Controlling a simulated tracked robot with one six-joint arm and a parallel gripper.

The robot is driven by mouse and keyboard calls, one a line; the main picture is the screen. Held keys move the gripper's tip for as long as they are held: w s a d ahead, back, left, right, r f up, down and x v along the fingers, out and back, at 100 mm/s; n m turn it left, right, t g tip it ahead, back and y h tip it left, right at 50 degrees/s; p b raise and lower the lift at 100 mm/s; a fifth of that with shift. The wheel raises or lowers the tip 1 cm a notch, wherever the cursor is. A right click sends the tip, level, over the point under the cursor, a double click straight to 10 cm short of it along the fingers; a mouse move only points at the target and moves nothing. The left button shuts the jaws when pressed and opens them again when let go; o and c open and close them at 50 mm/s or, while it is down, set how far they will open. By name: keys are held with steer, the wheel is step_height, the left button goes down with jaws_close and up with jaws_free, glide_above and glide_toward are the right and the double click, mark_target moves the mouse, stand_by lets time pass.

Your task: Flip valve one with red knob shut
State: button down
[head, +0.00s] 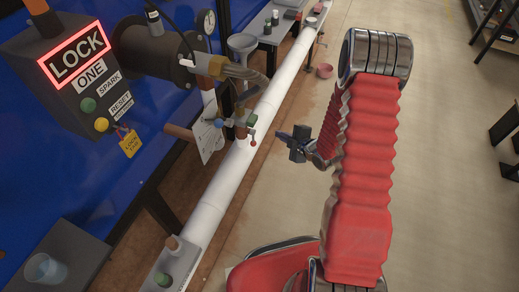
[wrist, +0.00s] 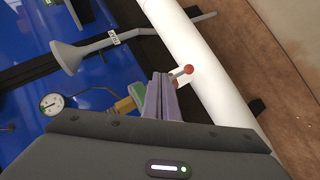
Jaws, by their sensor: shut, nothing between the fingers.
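The valve with the red knob (head: 253,143) sits beside the long white pipe, below the brass-coloured nozzle, with green and blue parts near it. In the wrist view the red knob (wrist: 188,69) stands on a short lever just beyond my fingertips, in front of the white pipe. My gripper (head: 282,136) is right of the knob in the head view, apart from it, with its fingers pointing left. In the wrist view the fingers of my gripper (wrist: 162,78) are together and empty. They partly hide the valve body, so I cannot tell whether they touch the lever.
The white pipe (head: 215,188) runs diagonally past the valve. A dark control box with a red-lit LOCK ONE sign (head: 75,54) stands at the upper left. A grey funnel (wrist: 66,57) and a gauge (wrist: 51,104) are near the valve.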

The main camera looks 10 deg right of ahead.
steer(key=s+a+f+n+t+y, duration=0.2)
steer(key=s+a+f+y, duration=0.1)
steer(key=s+f, duration=0.4)
steer(key=shift+a+f, duration=0.65)
steer(key=shift+f, duration=0.2)
glide_toward(253, 138)
steer(key=w+a+f, duration=0.3)
steer(key=a+f, duration=0.1)
steer(key=shift+w+d+f, duration=0.3)
steer(key=shift+w+f, duration=0.3)
